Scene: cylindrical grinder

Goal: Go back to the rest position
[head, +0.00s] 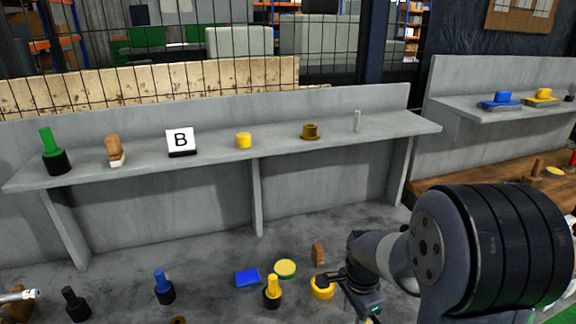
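My arm comes in from the lower right, and its large dark joint covers that corner. My gripper (332,280) is low over the grey floor area in the lower middle. Its dark fingers are right at a yellow round part (321,292) and overlap it in the picture. I cannot tell whether they touch it or hold it, and the finger gap is too small to read.
A grey shelf (215,155) holds a green-black part (53,155), a brush (115,150), a "B" sign (180,140), a yellow cylinder (243,140) and a brown part (310,131). Near my gripper lie a yellow-black part (272,291), a blue block (247,278) and a yellow-green disc (285,268).

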